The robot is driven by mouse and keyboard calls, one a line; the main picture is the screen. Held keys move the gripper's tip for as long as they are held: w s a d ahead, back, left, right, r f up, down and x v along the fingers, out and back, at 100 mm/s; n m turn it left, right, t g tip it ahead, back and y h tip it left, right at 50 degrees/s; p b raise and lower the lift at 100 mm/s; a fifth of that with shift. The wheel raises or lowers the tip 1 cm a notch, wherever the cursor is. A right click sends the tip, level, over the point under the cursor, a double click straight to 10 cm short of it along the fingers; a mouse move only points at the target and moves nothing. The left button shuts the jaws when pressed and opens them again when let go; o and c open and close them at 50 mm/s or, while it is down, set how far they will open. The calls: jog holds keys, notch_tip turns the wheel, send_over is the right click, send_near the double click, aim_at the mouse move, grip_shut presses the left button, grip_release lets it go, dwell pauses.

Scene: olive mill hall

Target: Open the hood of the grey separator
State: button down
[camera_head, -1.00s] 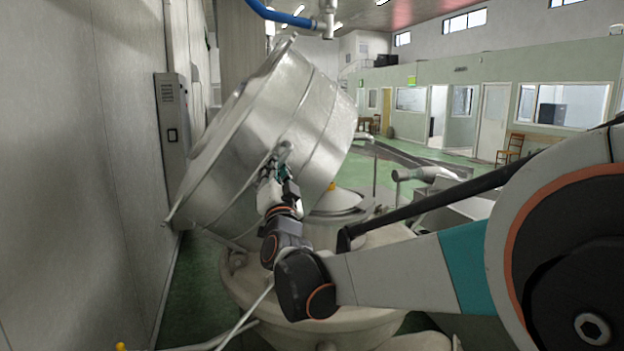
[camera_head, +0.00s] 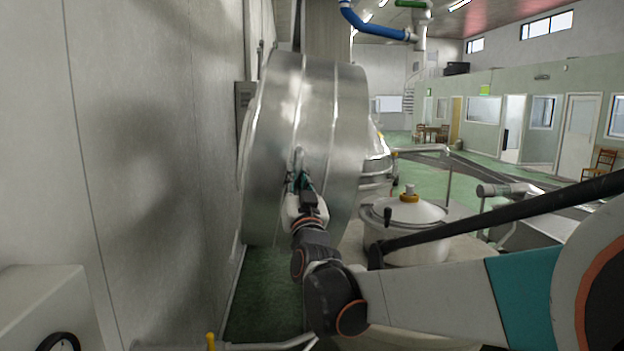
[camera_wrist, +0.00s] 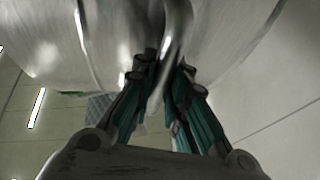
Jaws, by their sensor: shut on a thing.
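The separator's hood (camera_head: 335,120) is a large shiny metal drum, swung up and standing nearly on its side at the left of the head view, close to the wall. My gripper (camera_head: 299,180) is at the hood's side, shut on a curved metal handle (camera_head: 299,158). In the wrist view the handle (camera_wrist: 176,40) runs down between the fingers of my gripper (camera_wrist: 162,75), with the hood's curved surface (camera_wrist: 120,40) behind it. The separator's uncovered body, with a pale domed lid (camera_head: 410,212) and an orange-yellow cap, shows to the right of the hood. My arm hides part of the body.
The pale wall (camera_head: 150,150) runs close along the left, with a grey wall box (camera_head: 244,105) partly behind the hood. A white box with a gauge (camera_head: 40,305) is at lower left. Green floor (camera_head: 265,305) shows below the hood.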

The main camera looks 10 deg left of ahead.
jog(key=shift+d+f, duration=0.1)
jog(key=c, duration=1.6)
grip_release()
jog(key=shift+d, duration=0.1)
jog(key=shift+o, duration=0.2)
